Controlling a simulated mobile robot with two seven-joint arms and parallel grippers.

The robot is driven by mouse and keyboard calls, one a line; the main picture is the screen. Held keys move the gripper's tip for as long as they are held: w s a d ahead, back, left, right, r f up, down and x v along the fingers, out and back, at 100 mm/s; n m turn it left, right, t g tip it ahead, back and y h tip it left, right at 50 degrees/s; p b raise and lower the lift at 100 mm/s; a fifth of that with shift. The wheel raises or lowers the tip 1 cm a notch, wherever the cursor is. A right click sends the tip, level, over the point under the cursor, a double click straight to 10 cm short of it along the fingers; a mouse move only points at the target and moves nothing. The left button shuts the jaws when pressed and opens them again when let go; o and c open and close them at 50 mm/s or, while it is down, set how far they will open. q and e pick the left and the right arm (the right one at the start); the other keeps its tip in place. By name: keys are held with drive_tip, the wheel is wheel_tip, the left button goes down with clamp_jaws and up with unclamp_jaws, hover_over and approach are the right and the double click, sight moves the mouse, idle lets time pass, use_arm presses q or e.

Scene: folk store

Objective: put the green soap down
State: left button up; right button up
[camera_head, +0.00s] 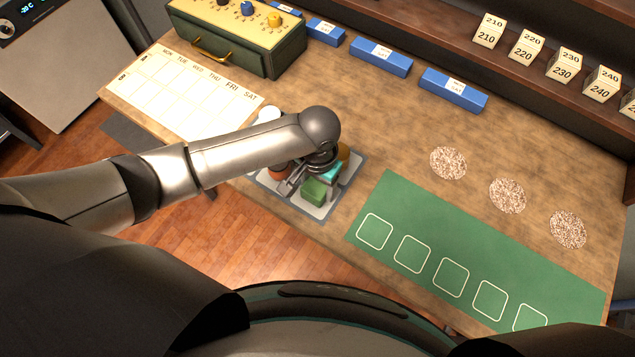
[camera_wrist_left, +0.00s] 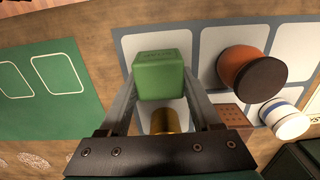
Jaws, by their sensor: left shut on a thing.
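The green soap (camera_head: 314,190) is a small green block over the front part of a grey mat (camera_head: 306,206) with pale squares. In the left wrist view the soap (camera_wrist_left: 160,72) sits between the two fingers of my left gripper (camera_wrist_left: 160,92), which is shut on it. I cannot tell whether the soap touches the mat. My left arm hides much of the mat in the head view. My right gripper is not in view.
The mat also bears a gold cylinder (camera_wrist_left: 165,118), an orange-brown round thing (camera_wrist_left: 240,65), a white-and-blue one (camera_wrist_left: 284,120) and a brown holed block (camera_wrist_left: 230,112). A green mat (camera_head: 400,205) with outlined squares lies to the right, empty. Blue boxes (camera_head: 380,57) stand behind.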

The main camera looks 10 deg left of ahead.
sight(318, 184)
use_arm(q)
drive_tip(key=shift+f, duration=0.1)
drive_tip(key=o, duration=1.5)
drive_tip(key=shift+c, duration=0.2)
wheel_tip(318, 184, up, 12)
drive_tip(key=p, duration=0.2)
